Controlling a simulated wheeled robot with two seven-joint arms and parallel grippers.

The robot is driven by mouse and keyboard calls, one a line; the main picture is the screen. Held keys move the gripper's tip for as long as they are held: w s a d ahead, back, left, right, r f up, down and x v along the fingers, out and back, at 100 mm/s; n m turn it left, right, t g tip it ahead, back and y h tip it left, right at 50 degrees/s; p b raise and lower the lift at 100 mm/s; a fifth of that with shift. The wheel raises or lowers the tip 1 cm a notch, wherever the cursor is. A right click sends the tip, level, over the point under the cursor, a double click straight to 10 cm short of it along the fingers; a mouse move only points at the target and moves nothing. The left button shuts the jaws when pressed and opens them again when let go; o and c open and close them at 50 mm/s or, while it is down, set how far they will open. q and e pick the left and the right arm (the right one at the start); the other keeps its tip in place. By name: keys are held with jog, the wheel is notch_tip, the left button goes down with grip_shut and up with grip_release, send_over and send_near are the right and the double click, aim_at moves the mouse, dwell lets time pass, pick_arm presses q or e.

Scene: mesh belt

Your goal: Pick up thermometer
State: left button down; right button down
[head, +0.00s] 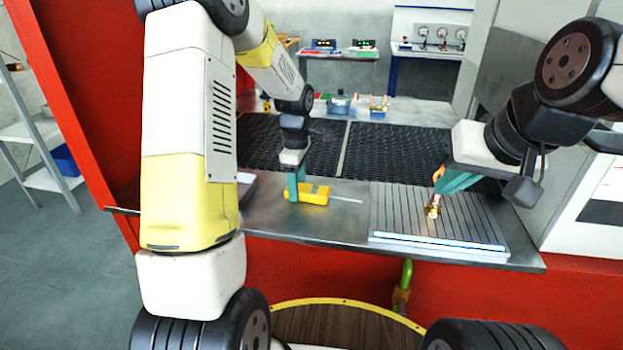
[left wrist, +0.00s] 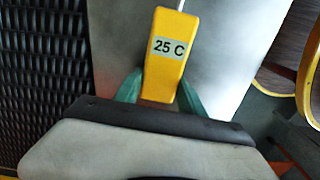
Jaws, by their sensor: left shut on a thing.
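The thermometer (head: 312,194) is a yellow block with a thin pale probe pointing right in the head view. It is at the metal counter, just in front of the black mesh belt. My left gripper (head: 293,190) is shut on its body, with green fingers on both sides. In the left wrist view the thermometer (left wrist: 167,55) sits between the two fingers (left wrist: 160,92), its label reading "25 C". I cannot tell whether it still touches the counter. My right gripper (head: 437,183) is over the ribbed plate at the right, near a small brass-coloured fitting (head: 432,208); its grip is unclear.
The ribbed metal plate (head: 390,215) lies on the right of the counter (head: 275,222). The black mesh belt (head: 385,155) runs behind. Blue containers (head: 339,106) stand beyond it. Bare counter lies between the thermometer and the plate.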

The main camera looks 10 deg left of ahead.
pick_arm(q)
jog(key=shift+r, duration=0.45)
jog(key=r, duration=0.3)
jog(key=shift+s, duration=0.2)
jog(key=s+d, duration=0.1)
jog(key=s, duration=0.4)
jog(key=s+d, duration=0.1)
jog(key=s, duration=0.4)
jog(key=s+d+r, duration=0.1)
jog(key=s, duration=0.4)
jog(key=shift+s+d, duration=0.1)
jog(key=shift+s, duration=0.1)
